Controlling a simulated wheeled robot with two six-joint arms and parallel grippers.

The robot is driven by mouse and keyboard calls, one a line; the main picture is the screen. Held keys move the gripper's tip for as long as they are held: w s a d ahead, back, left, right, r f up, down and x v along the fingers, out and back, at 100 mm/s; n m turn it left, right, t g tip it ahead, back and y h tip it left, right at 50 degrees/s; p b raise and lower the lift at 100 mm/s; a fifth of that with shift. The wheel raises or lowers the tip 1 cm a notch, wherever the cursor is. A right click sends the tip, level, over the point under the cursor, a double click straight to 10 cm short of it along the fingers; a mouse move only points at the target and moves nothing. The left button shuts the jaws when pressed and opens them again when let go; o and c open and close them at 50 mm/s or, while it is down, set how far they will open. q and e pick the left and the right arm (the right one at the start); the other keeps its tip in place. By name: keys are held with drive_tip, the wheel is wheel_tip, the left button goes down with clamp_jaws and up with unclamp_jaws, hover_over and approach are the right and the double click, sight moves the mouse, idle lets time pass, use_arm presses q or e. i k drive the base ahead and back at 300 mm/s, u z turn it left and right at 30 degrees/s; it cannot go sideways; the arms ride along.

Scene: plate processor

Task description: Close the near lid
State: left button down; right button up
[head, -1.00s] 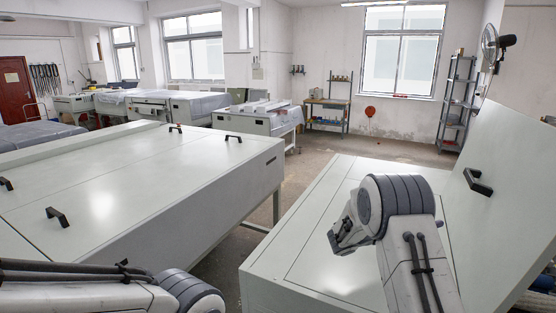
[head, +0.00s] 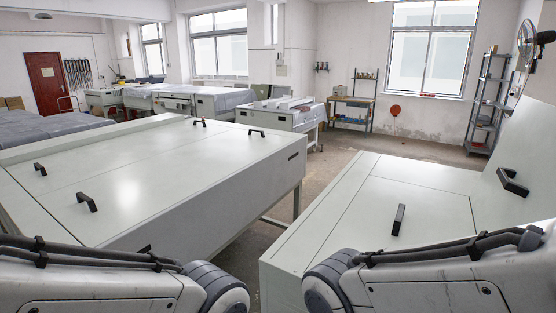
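The light grey machine at right (head: 300,245) has a flat top panel (head: 390,185) with an upright-standing black handle (head: 398,219). At its right side a lid (head: 530,140) stands raised and tilted, with a black handle (head: 512,182). The large machine at left has closed flat lids (head: 150,170) with black handles (head: 87,201). I cannot tell from the picture alone which lid is the near one. My two forearms cross the bottom corners; neither gripper is in the picture. My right forearm hides the front of the right machine.
A floor gap (head: 235,255) runs between the two machines. Further back stand covered tables (head: 195,102), a workbench (head: 350,105), a metal shelf (head: 488,105) and a fan (head: 530,42). The middle floor near the back wall is clear.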

sight(517, 186)
drive_tip(key=u, duration=0.6)
drive_tip(key=k, duration=1.3)
drive_tip(key=z, duration=0.35)
drive_tip(key=i, duration=0.85)
drive_tip(key=z, duration=0.75)
